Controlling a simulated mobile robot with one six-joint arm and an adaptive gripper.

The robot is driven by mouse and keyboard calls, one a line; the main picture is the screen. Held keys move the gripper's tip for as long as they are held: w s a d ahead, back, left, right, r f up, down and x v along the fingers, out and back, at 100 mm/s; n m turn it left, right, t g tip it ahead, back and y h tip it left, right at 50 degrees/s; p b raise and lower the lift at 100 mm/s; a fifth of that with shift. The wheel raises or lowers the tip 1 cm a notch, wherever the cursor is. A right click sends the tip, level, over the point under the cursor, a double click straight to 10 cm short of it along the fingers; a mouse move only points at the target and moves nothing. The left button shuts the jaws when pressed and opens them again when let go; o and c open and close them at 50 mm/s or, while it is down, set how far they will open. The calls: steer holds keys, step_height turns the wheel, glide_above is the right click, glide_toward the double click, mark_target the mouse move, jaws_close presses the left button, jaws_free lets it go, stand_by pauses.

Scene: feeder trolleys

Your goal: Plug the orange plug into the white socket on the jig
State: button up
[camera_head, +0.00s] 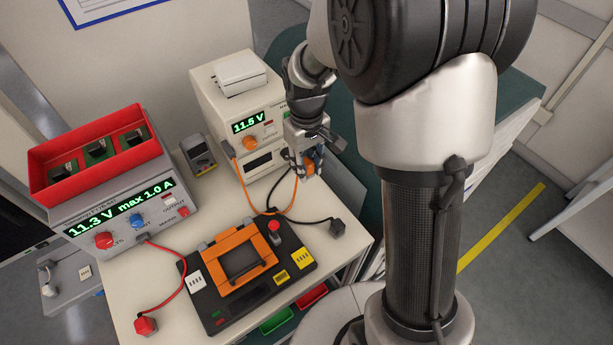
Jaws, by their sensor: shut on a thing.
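My gripper (308,168) is shut on the orange plug (310,165), held above the right rear part of the white bench. An orange cable runs from the plug down to the bench and back to the front of the cream power supply. The jig (233,325) is a black base with an orange frame, apart from the gripper, lower and to the left. The plug's tip is hidden by the fingers.
The cream power supply (204,94) stands close left of my gripper. A grey supply (83,222) carries a red bin (58,197). A red plug (146,325) and a black plug (337,228) lie on the bench with their cables. A red-topped lever (275,228) rises from the jig.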

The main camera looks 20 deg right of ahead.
mark_target(306, 161)
step_height(306, 161, up, 7)
steer(key=shift+p, duration=0.75)
steer(key=shift+f+b, duration=1.45)
steer(key=shift+f, duration=1.75)
steer(key=s+a, duration=0.5)
steer(key=a, duration=0.5)
steer(key=s+a+p, duration=0.1)
steer(key=s+a, duration=0.4)
steer(key=a, duration=0.6)
steer(key=s+a+p, duration=0.1)
steer(key=s+a, duration=0.4)
steer(key=a, duration=0.5)
steer(key=shift+s+a, duration=0.3)
steer(key=shift+f+b, duration=0.3)
steer(key=shift+f, duration=1.2)
steer(key=shift+f, duration=0.1)
steer(key=shift+f+b, duration=2.1)
steer(key=shift+f, duration=0.85)
